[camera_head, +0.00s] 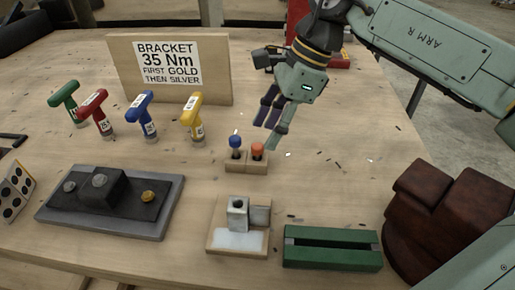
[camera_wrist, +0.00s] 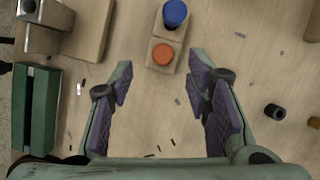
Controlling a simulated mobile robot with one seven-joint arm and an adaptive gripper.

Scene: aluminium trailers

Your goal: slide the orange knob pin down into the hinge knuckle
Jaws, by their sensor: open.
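The orange knob pin (camera_head: 258,150) stands upright in a small wooden block (camera_head: 246,167), beside a blue knob pin (camera_head: 236,142). In the wrist view the orange knob (camera_wrist: 164,55) lies ahead of the fingertips, roughly between their lines, with the blue knob (camera_wrist: 175,13) beyond it. My gripper (camera_head: 267,124) is open and empty, above the table and just beyond the wooden block. Its purple-padded fingers (camera_wrist: 160,75) are spread apart. The hinge knuckle (camera_head: 238,214) is a grey metal piece with a top hole, on a wooden base at the front. It also shows at the wrist view's upper left (camera_wrist: 44,25).
A green slotted block (camera_head: 333,248) lies right of the hinge base. A grey tray (camera_head: 160,222) with a dark bolted bracket is at front left. Several coloured T-handle tools, including a yellow one (camera_head: 193,118), stand before a sign board (camera_head: 215,75). Small scraps litter the table.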

